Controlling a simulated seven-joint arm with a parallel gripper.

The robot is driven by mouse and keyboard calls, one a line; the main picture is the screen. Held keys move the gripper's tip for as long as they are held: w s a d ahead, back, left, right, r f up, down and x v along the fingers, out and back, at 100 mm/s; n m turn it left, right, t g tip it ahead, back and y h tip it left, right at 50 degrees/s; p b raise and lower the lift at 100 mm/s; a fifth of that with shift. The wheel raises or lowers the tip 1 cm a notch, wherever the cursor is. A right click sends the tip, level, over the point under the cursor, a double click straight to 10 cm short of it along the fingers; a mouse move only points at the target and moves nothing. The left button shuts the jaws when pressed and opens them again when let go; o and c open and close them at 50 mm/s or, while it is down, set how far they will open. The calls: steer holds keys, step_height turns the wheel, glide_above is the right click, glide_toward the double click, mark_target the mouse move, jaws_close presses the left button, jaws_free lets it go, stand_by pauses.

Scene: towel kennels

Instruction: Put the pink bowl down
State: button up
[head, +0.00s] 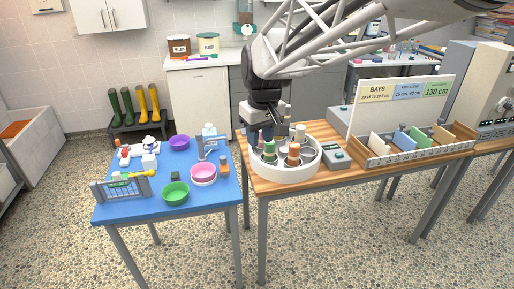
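The pink bowl (203,169) is on the blue table (222,193), at its right side. It looks upright, with a paler band below its rim. It is apart from my gripper. My gripper (262,147) points down over the white round tray (285,173) on the wooden table, to the right of the bowl. Its fingertips are among the bottles there, small and partly hidden, so I cannot tell whether they are open or shut on something.
A green bowl (176,193) and a purple bowl (179,142) are near the pink one. A grey device (335,156) and a divided wooden rack (416,144) stand right of the round tray. The blue table's front right is clear.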

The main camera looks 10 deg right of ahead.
steer(key=s+d+f+m, duration=0.1)
steer(key=s+m, duration=0.1)
steer(key=s, duration=0.9)
steer(key=s+d+f+m+t, duration=0.1)
steer(key=s+d+f+m, duration=0.1)
steer(key=s, duration=1)
steer(key=shift+d+f+t+h, duration=0.15)
steer(key=shift+f+t+h, duration=0.15)
steer(key=shift+h, duration=0.1)
steer(key=shift+o, duration=0.3)
steer(key=shift+w, duration=0.1)
